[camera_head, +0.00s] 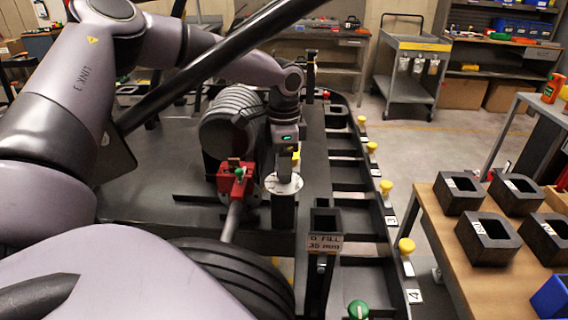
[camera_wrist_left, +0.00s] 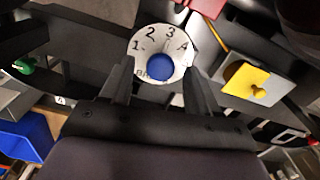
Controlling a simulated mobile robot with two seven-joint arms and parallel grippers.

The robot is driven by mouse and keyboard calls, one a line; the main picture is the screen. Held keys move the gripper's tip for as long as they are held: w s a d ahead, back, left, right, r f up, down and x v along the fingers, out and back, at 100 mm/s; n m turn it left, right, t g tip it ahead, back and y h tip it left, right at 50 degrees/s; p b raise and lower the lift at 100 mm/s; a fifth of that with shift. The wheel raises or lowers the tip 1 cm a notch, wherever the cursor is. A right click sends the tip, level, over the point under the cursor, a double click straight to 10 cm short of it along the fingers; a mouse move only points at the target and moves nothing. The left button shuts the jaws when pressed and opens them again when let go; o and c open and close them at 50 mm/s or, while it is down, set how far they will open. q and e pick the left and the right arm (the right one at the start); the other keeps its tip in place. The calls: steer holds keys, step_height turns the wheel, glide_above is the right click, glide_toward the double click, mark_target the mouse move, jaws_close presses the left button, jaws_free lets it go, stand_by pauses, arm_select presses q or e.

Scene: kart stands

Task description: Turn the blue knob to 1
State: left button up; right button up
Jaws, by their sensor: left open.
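The blue knob (camera_wrist_left: 162,67) sits on a round white dial (camera_wrist_left: 146,40) marked 1, 2, 3 and 4, with partly hidden lettering at its lower left. I cannot tell which number the knob points to. In the head view the dial (camera_head: 284,184) tops a dark post, and the blue knob does not show there. My left gripper (camera_wrist_left: 160,82) is open, with one finger on each side of the dial's lower part in the wrist view. I cannot tell whether the fingers touch the knob. In the head view my left gripper (camera_head: 283,168) is just above the dial. My right gripper is out of view.
A labelled dark post (camera_head: 325,243) stands in front. Yellow knobs (camera_head: 386,187) line the frame's right rail. A wooden table (camera_head: 446,235) with black square holders is at the right.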

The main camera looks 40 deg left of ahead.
arm_select(q)
steer(key=shift+f, duration=0.5)
steer(key=c, duration=1)
steer(key=shift+c, duration=0.2)
